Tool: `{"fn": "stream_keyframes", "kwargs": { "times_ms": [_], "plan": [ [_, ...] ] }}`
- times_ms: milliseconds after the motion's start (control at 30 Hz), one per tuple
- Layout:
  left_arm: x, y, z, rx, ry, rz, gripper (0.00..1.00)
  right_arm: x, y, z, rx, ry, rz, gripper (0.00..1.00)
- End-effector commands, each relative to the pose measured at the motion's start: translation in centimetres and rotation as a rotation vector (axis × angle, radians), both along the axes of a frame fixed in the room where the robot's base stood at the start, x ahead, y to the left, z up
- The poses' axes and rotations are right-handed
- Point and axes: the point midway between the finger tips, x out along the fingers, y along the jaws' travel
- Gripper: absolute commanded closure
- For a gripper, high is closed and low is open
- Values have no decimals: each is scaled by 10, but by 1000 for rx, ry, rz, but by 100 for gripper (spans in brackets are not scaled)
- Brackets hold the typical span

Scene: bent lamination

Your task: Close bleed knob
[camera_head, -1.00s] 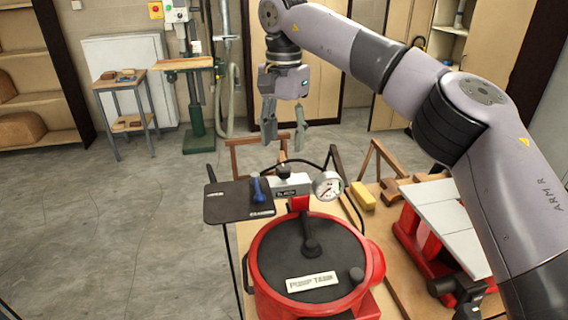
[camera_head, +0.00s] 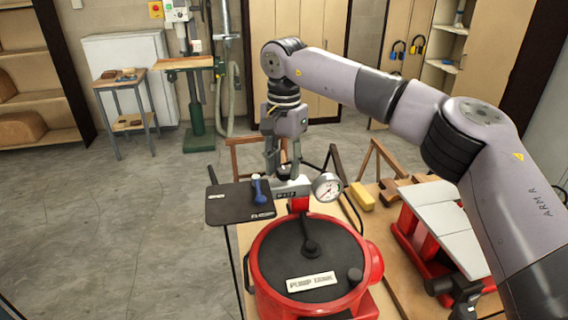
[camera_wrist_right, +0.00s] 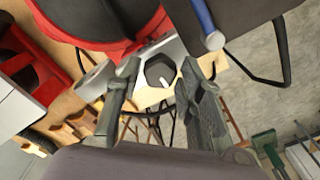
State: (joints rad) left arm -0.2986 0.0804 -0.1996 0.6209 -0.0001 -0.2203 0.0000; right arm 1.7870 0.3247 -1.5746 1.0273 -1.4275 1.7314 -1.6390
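The bleed knob (camera_wrist_right: 160,72) is a dark faceted knob on the pale valve block (camera_head: 292,188), at the back of the red pump tank (camera_head: 262,285). My right gripper (camera_head: 281,172) points down over the block from above. In the right wrist view, its two fingers stand open on either side of the knob, with gaps visible. I cannot tell whether the fingertips are level with the knob. In the head view the fingers largely hide the knob. My left gripper is not in view.
A blue lever (camera_head: 258,190) on a black plate (camera_head: 228,207) stands just left of the block. A round gauge (camera_head: 327,187) sits close on its right. A yellow block (camera_head: 362,196) and a red-and-grey apparatus (camera_head: 440,212) are further right on the bench.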

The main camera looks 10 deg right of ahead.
Motion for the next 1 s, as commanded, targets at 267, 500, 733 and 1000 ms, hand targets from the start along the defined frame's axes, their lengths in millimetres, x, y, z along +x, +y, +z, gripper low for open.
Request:
{"fn": "stream_keyframes", "kwargs": {
  "times_ms": [267,500,733,1000],
  "plan": [
    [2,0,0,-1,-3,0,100,0,0,0,0,0,0,86],
    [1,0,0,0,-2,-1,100,0,0,1,1,-1,0,100],
    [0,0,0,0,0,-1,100,0,0,1,1,-1,-23,100],
    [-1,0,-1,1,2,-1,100,1,0,0,-1,-1,-161,100]
  ]
}}
